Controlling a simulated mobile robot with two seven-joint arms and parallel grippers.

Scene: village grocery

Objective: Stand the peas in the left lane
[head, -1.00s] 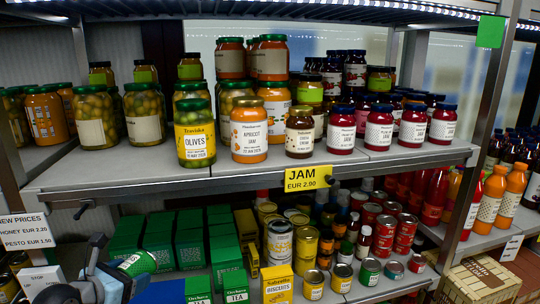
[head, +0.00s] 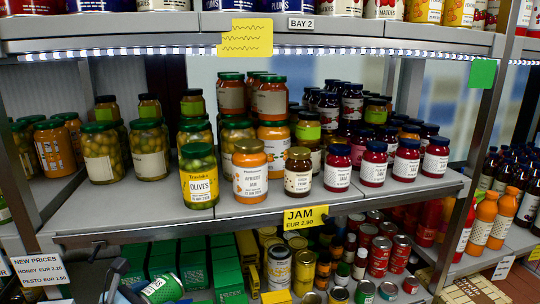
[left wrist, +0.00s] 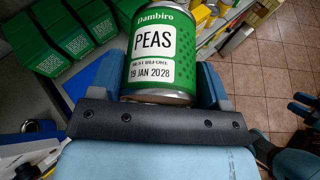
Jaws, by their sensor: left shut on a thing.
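The peas (left wrist: 160,50), a green can with a white label, is upright between the fingers of my left gripper (left wrist: 165,92) in the left wrist view. In the head view the can (head: 162,289) shows at the bottom left, tilted in the picture, with my left gripper (head: 128,292) partly cut off by the frame edge. The gripper is shut on the can. The can is in front of the lower shelf, below the jam shelf's front edge.
The jam shelf (head: 130,207) holds olive jars (head: 198,177), apricot jam (head: 250,172) and dark jars; its front left is bare. A lower shelf holds green boxes (head: 228,275) and several cans (head: 279,268). A shelf of cans (head: 372,46) runs above. A price sign (head: 38,268) hangs left.

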